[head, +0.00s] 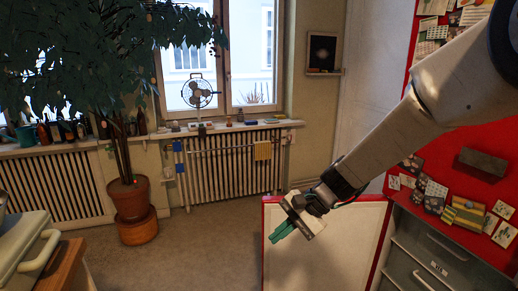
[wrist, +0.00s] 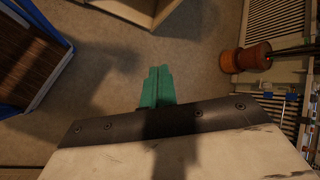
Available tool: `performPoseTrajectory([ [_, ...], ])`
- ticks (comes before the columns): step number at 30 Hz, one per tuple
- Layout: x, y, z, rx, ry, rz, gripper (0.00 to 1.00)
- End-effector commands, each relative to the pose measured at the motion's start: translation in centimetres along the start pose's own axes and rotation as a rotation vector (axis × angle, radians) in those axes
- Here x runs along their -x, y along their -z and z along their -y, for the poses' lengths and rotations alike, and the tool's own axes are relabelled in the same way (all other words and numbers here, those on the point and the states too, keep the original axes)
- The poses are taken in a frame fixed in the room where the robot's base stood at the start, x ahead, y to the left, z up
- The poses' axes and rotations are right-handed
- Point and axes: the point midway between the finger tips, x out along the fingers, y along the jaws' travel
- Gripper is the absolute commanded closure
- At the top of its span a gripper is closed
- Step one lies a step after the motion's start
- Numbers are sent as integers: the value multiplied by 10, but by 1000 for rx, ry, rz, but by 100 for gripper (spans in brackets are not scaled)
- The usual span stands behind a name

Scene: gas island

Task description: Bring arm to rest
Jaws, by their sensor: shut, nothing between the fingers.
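My arm reaches in from the upper right of the head view, slanting down to the left. My gripper (head: 281,232) is at its end, with green fingers pressed together and nothing between them. It hangs in the air in front of a red-edged white board (head: 330,245). The wrist view shows the green fingers (wrist: 157,86) side by side above bare floor, touching nothing.
A potted tree (head: 133,197) stands at the left by the radiator (head: 225,165). A red pinboard (head: 470,180) and grey drawers (head: 435,250) are at the right. A light-coloured case (head: 25,250) is at the lower left. The middle floor (head: 195,250) is clear.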

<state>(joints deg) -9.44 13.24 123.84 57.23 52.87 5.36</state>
Motion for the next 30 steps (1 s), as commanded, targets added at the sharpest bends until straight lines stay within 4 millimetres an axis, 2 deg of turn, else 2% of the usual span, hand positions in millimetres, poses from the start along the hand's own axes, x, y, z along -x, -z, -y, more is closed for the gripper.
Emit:
performPoseTrajectory([
  [1, 20, -20, -16, 80, -52, 1, 100],
  [6, 74, -70, -78, 306, -257, 4, 100],
  [12, 134, -111, -151, 494, -491, -44, 100],
  [18, 183, -140, -211, 600, -676, -150, 100],
  [22, 204, -152, -231, 630, -720, -244, 100],
  [30, 220, -167, -231, 646, -685, -357, 100],
])
